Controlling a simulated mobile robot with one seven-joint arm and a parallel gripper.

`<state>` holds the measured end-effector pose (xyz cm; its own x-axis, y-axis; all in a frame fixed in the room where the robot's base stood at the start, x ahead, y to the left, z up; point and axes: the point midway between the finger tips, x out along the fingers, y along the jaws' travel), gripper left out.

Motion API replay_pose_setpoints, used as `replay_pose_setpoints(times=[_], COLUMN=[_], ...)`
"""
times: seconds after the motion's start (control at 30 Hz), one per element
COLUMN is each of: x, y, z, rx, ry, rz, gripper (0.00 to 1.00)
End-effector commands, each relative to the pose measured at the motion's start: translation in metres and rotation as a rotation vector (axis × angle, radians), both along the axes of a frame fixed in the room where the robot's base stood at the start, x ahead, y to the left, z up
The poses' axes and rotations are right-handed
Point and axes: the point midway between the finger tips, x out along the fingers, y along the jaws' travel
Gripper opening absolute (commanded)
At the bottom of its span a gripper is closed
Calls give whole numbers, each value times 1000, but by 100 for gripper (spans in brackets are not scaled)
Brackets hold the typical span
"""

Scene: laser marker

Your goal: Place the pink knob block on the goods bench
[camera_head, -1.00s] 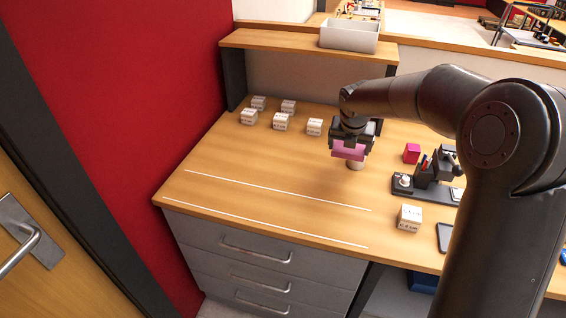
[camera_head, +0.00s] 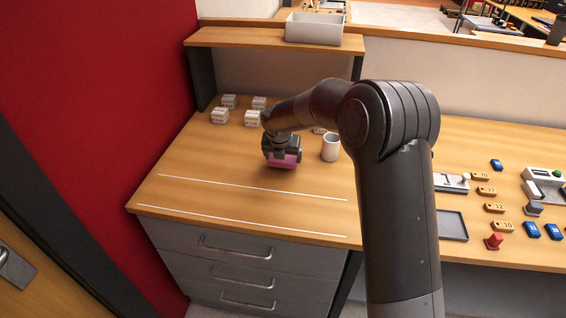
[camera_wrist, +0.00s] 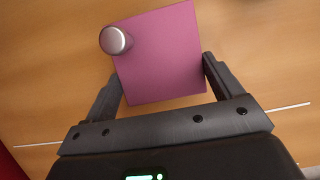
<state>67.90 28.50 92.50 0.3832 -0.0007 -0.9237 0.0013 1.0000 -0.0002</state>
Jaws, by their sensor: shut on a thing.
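The pink knob block (camera_head: 284,161) is held in my gripper (camera_head: 282,152) over the left part of the wooden bench top (camera_head: 200,160), behind the two white lines. In the wrist view the block (camera_wrist: 165,60) is a flat pink-purple square with a round grey metal knob (camera_wrist: 114,40) at its upper left corner. The two fingers of my gripper (camera_wrist: 160,85) press on its left and right sides. From the head view I cannot tell whether the block touches the bench or hangs just above it.
Several white labelled cubes (camera_head: 219,116) stand at the back left. A white cup (camera_head: 331,147) stands right of my gripper. A raised shelf (camera_head: 240,38) carries a grey bin (camera_head: 314,29). Numbered tags (camera_head: 487,191) and a red knob piece (camera_head: 494,241) lie right. The strip between the white lines is clear.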

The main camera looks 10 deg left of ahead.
Motion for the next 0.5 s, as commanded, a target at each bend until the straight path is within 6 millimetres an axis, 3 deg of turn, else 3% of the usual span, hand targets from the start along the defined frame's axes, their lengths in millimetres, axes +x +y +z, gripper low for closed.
replay_pose_setpoints(times=[0.2,0.5], x=[0,0], y=[0,0], z=[-29,-30], rx=[-1,0], ry=[1,0], rz=[1,1], gripper=[60,60])
